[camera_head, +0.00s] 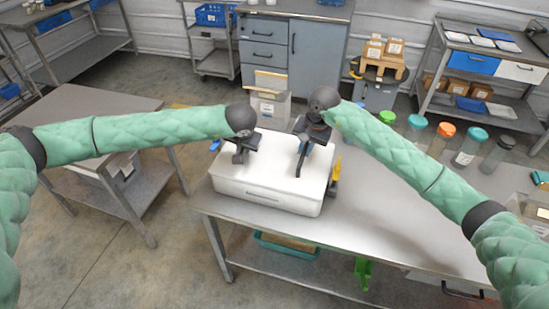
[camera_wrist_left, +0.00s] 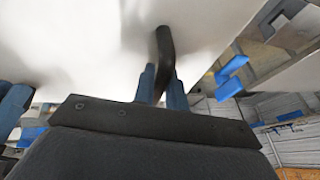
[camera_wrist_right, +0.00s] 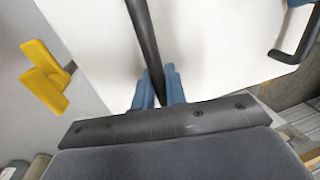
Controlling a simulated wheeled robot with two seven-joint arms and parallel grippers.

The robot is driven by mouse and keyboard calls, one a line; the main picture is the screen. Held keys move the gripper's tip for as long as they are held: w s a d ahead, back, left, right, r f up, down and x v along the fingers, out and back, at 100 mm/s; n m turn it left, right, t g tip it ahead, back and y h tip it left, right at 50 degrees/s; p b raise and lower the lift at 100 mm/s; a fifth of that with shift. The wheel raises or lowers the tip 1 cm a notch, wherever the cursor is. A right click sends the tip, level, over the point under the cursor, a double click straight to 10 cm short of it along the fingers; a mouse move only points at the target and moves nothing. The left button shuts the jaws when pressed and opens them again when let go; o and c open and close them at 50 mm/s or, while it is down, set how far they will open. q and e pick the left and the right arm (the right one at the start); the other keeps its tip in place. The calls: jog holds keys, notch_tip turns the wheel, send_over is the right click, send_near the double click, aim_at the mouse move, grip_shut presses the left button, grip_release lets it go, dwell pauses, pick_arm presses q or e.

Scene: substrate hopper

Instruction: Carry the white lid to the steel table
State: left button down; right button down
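The white lid (camera_head: 283,160) is the broad top of a white box (camera_head: 262,197) on a steel bench, with black handles on top. I cannot see a gap between lid and box. My left gripper (camera_head: 242,152) is at the left handle; in the left wrist view its blue fingers close around that black handle (camera_wrist_left: 164,48). My right gripper (camera_head: 303,148) is at the right handle; in the right wrist view its fingers close around the black bar (camera_wrist_right: 143,35). A separate steel table (camera_head: 75,115) stands to the left, its top mostly bare.
The steel bench (camera_head: 385,225) bears the box, with several lidded jars, including one with an orange lid (camera_head: 441,142), at right. A yellow clip (camera_wrist_right: 45,75) sits beside the lid. A floor gap separates bench and left table. My left arm passes over that table.

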pick_arm(q)
jog(key=shift+r, duration=0.25)
pick_arm(e)
jog(key=shift+r, duration=0.2)
